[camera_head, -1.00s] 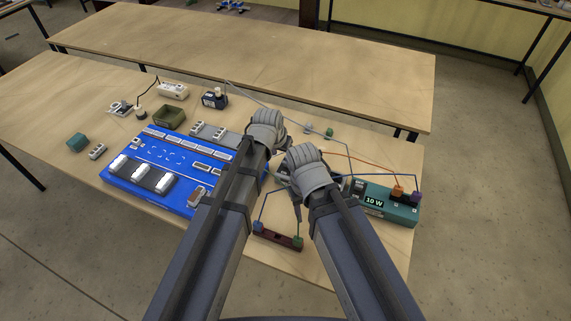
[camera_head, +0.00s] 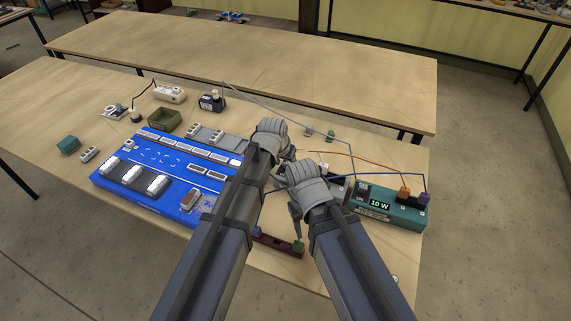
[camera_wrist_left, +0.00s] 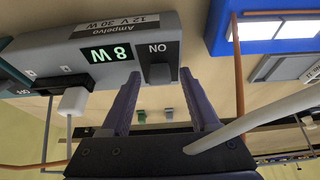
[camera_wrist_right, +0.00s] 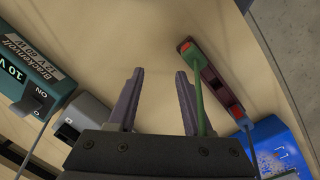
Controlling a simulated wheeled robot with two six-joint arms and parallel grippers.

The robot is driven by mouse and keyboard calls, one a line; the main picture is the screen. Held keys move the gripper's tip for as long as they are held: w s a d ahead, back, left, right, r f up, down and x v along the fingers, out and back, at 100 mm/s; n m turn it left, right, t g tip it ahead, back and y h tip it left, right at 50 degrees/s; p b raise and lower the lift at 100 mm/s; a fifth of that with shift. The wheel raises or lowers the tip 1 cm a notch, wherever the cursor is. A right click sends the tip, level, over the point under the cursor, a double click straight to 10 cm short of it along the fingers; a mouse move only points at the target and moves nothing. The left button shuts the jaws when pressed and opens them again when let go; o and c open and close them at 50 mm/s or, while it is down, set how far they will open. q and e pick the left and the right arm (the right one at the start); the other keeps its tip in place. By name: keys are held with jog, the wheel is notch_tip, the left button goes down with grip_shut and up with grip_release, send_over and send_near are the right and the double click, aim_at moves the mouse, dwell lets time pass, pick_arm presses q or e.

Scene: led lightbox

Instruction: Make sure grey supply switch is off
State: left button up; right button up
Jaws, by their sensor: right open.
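The grey supply, marked "Ampelvo 12 V 30 W" (camera_wrist_left: 120,35), fills the upper left of the left wrist view, appearing upside down. In the head view the grey supply (camera_head: 333,184) is mostly behind my right gripper (camera_head: 292,220). The right gripper (camera_wrist_right: 159,74) is open and empty over the table.
The blue lightbox board (camera_head: 140,202) lies to the left. A dark red terminal strip (camera_wrist_right: 212,80) with a green lead lies near the right gripper. Several small parts stand at the back left.

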pick_arm(q)
grip_shut()
